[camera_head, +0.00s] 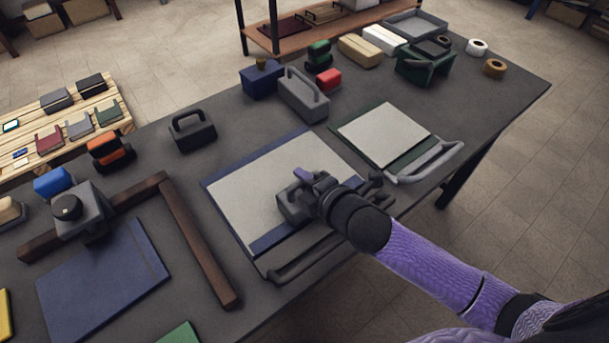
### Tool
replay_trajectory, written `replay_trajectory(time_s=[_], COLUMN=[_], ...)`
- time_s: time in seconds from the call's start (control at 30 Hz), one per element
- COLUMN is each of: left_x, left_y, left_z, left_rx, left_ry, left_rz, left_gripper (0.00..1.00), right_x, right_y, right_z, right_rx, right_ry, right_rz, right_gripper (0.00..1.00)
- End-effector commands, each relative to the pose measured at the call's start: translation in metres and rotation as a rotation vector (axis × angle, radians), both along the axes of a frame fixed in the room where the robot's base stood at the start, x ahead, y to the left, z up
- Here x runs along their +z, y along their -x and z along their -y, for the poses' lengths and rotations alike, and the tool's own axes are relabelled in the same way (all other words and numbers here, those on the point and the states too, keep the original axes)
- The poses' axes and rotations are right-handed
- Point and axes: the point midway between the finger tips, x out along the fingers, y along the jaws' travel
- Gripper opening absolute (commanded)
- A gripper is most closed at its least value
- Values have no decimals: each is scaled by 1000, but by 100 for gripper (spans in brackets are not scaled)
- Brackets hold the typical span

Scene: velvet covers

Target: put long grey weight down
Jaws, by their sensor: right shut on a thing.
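My right gripper (322,192) comes in from the lower right. It is shut on a grey weight (291,208), partly hidden by the fingers, over the near right part of a pale sheet (265,185) on a blue-edged board (222,205). I cannot tell whether the weight rests on the sheet or hangs just above it. Another long grey weight with a handle (302,97) stands behind the board. A shorter dark grey weight with a handle (192,133) stands further left. My left gripper is not in view.
A second pale sheet on a green board (384,133) lies to the right, with a grey handled bar (425,162). A brown L-shaped square (196,235), a grey block with a black knob (80,210) and a blue cover (105,268) lie left. Tape rolls (494,68) sit far right.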

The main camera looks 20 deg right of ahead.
Motion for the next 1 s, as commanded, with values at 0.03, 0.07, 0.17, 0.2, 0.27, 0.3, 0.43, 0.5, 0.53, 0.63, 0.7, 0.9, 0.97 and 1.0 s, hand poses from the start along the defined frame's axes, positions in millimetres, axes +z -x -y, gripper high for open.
replay_trajectory(time_s=[0.03,0.07,0.17,0.2,0.27,0.3,0.43,0.5,0.53,0.63,0.7,0.9,0.97,1.0], left_x=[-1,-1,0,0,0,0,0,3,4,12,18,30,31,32], left_y=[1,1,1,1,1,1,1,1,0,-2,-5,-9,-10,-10], left_z=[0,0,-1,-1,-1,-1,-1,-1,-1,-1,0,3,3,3], left_rx=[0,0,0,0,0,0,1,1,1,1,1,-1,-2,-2], left_ry=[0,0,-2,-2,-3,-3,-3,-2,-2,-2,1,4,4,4], left_rz=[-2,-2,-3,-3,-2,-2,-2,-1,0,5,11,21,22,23], left_gripper=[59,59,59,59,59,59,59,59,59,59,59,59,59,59], right_x=[1,-1,-1,-1,-1,-1,0,3,4,12,18,36,39,40], right_y=[-1,0,0,0,0,0,0,3,7,24,41,86,95,99], right_z=[0,0,0,0,0,0,0,1,2,8,14,29,32,34], right_rx=[1,0,0,0,0,0,0,0,0,0,-1,0,-2,-2], right_ry=[-2,-1,-1,-1,-1,-1,0,-1,-1,1,0,-1,-2,-2], right_rz=[6,-1,0,0,0,0,0,-1,-3,-3,-5,-5,-4,-3], right_gripper=[0,24,45,54,55,55,55,55,55,55,55,55,55,55])
